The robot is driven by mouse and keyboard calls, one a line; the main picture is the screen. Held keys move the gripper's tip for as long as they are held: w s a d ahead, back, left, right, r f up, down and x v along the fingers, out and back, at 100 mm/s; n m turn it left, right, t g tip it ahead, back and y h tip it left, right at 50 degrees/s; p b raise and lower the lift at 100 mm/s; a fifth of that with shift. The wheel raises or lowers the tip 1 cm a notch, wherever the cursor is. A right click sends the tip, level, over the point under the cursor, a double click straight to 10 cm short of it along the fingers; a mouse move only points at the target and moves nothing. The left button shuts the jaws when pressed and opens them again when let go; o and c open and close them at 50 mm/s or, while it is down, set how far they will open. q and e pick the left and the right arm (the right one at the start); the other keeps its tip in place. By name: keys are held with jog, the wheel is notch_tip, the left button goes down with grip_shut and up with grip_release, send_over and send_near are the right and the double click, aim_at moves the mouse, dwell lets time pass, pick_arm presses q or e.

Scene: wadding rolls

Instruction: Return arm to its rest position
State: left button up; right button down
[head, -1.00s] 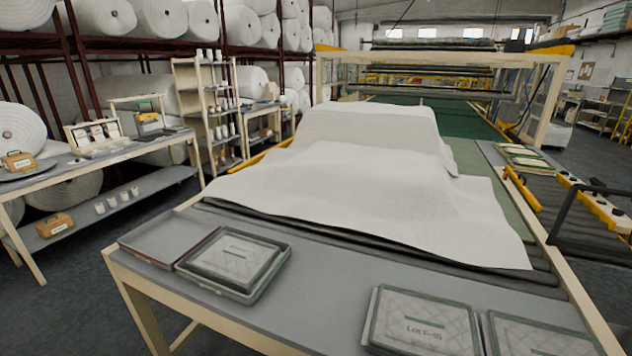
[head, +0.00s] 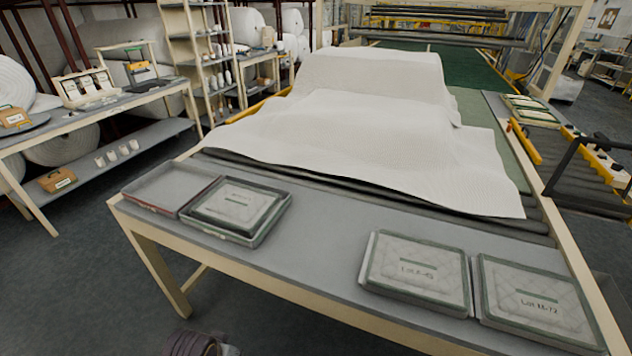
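Neither of my grippers is in view. A dark ribbed shape (head: 195,344) pokes in at the bottom edge, left of centre; it is cut off, and I cannot tell what it is. The table (head: 320,248) in front of me holds an empty shallow tray (head: 165,186) with a reddish edge at its left end. Beside it a dark tray (head: 258,237) holds a quilted pad (head: 236,205). Two labelled quilted pads in trays, a left one (head: 416,271) and a right one (head: 538,303), lie at the right end.
White wadding (head: 365,125) is draped over the machine bed behind the table. A side bench (head: 85,120) with boxes stands at the left. A yellow-and-black rail (head: 590,150) runs at the right. The middle of the table's front strip is clear.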

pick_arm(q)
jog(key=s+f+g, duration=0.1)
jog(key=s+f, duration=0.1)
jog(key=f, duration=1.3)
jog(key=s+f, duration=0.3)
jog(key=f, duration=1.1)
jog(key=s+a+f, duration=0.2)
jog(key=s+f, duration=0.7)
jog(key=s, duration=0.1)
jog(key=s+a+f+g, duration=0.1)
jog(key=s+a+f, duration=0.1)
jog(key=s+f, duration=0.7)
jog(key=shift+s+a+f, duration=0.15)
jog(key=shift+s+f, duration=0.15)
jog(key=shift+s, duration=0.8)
